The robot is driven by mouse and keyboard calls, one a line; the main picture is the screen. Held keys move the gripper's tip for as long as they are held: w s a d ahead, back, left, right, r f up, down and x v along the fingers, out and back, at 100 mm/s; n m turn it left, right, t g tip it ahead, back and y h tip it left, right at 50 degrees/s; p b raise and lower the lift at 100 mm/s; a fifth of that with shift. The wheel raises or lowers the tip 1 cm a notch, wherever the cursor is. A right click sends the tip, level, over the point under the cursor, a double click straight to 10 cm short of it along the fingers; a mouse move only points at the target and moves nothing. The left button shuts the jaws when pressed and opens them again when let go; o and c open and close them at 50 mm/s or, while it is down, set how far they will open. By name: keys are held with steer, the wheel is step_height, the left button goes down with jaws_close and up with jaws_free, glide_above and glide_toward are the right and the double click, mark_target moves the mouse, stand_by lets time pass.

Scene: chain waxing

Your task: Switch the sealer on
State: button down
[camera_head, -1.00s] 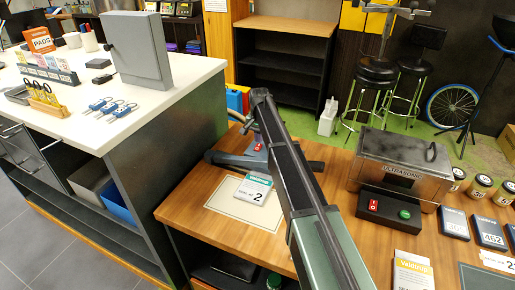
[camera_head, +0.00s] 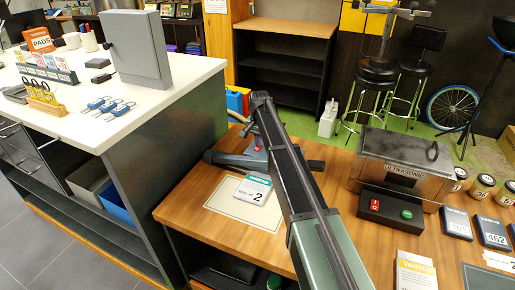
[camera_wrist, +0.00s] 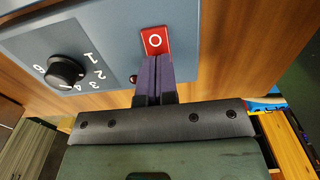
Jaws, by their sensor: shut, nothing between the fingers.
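The sealer (camera_head: 228,160) is a blue-grey device at the back left of the wooden bench, partly hidden behind my arm in the head view. In the wrist view its blue-grey panel (camera_wrist: 105,35) carries a red switch (camera_wrist: 155,41) marked O and a black numbered dial (camera_wrist: 65,72) to the left. My gripper (camera_wrist: 158,60) is shut and empty, with its dark purple fingertips at the switch's lower edge. I cannot tell whether they touch it.
An ultrasonic cleaner (camera_head: 405,161) with red and green buttons stands to the right. A white-topped counter (camera_head: 150,103) is at the left.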

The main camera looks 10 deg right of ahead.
steer(key=shift+f, duration=0.25)
steer(key=shift+r, duration=0.15)
step_height(320, 180, up, 7)
steer(key=p, duration=0.7)
steer(key=s+n, duration=0.6)
steer(key=s, duration=3.2)
steer(key=shift+n, duration=0.4)
steer(key=shift+s, duration=0.1)
